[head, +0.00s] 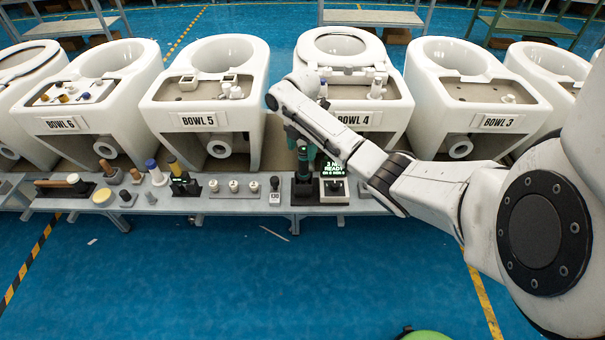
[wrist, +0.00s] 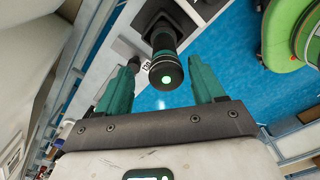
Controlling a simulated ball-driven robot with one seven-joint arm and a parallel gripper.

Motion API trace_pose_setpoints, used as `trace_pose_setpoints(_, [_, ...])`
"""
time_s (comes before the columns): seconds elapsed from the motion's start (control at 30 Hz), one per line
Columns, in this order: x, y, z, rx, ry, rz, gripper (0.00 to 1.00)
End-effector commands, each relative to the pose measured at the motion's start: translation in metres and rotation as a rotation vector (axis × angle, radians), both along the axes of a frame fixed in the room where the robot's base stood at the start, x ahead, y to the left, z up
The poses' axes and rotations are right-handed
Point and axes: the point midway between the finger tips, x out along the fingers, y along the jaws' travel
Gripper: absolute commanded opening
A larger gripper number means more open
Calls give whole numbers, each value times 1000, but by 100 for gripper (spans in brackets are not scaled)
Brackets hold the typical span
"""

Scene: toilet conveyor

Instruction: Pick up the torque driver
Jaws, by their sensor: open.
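The torque driver (head: 303,163) is a dark upright tool with a teal band, standing in a black holder on the grey bench. In the wrist view the torque driver (wrist: 165,50) shows its black ribbed body and a round end with a lit green spot. My gripper (wrist: 163,62) is open, with one teal finger on each side of the driver and visible gaps between. In the head view my gripper (head: 300,134) is at the driver's top, partly hidden by my arm.
A display box (head: 333,184) stands just right of the driver, and a small tagged tool (head: 275,190) just left. Several brushes and bottles line the bench (head: 240,204) further left. White toilet bowls (head: 205,100) stand behind. The blue floor in front is mostly clear.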

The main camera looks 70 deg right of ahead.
Motion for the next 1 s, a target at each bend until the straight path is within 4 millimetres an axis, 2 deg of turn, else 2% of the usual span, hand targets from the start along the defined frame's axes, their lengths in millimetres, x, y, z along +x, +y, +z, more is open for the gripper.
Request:
trace_pose_setpoints(0.17, [-3,1,-14,1,2,-1,68])
trace_pose_setpoints(0.4, [-7,2,-47,-1,1,0,68])
trace_pose_setpoints(0.73, [-6,2,-54,-1,-1,0,68])
trace_pose_setpoints(1.0, [-6,2,-54,-1,-1,0,42])
